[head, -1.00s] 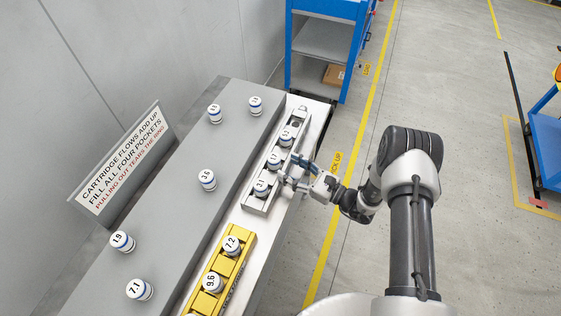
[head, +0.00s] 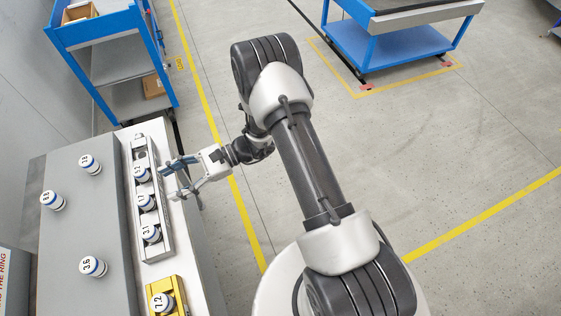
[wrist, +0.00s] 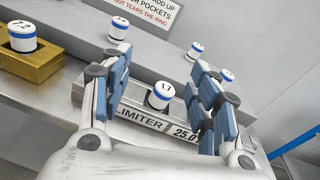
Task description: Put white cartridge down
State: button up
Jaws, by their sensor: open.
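The white cartridge marked 1.7 (head: 146,202), with a blue band, stands upright in a middle pocket of the grey limiter tray (head: 164,246). In the wrist view the same cartridge (wrist: 159,97) shows in the gap between my fingers, apart from both. My gripper (head: 171,183) is open and empty at the tray's right side. Two more white cartridges stand in the tray, one behind (head: 140,174) and one marked 3.1 in front (head: 150,233). In the wrist view my fingers (wrist: 160,62) hide parts of the tray beside the 1.7 cartridge.
A yellow tray (head: 152,290) holds a cartridge marked 7.2 (head: 162,302). Several loose cartridges stand on the raised grey shelf (head: 65,235), one marked 3.6 (head: 93,267). A blue rack (head: 160,60) stands beyond the bench.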

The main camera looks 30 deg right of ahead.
jog(key=s+d+r+n+g+h, duration=0.4)
jog(key=s+r+n+h, duration=0.55)
jog(key=r, duration=0.75)
jog(key=s+d+r+n+t+h, duration=0.3)
jog(key=s+d, duration=0.3)
jog(key=d, duration=0.2)
jog(key=s+d+r+n+t+h, duration=0.3)
jog(key=s+d+r+t+h, duration=0.1)
jog(key=s+d, duration=0.3)
jog(key=shift+d+r+t, duration=0.35)
jog(key=shift+d+t, duration=0.45)
jog(key=shift+d, duration=0.15)
